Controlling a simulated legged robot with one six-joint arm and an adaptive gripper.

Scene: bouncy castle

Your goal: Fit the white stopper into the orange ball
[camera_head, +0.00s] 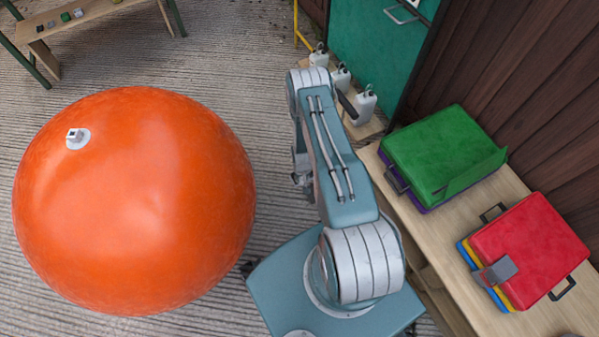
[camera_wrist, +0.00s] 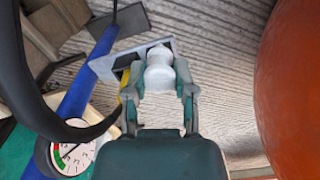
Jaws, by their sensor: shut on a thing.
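The large orange ball (camera_head: 140,210) rests on the floor at the left of the head view, and its side also shows at the right edge of the wrist view (camera_wrist: 295,90). A round white valve patch (camera_head: 82,142) with a small blocky piece on it sits on the ball's upper left. In the wrist view my gripper (camera_wrist: 162,92) is shut on the white stopper (camera_wrist: 159,72), a small rounded piece with a narrower neck. The stopper is apart from the ball. In the head view my arm hides the fingertips and the stopper.
A pressure gauge (camera_wrist: 73,154), a black hose (camera_wrist: 22,85) and a blue tube (camera_wrist: 75,95) are close at the wrist view's left. A wooden bench (camera_head: 455,240) with green (camera_head: 440,150) and red (camera_head: 530,250) folded pads stands right of my arm. White canisters (camera_head: 363,105) stand behind.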

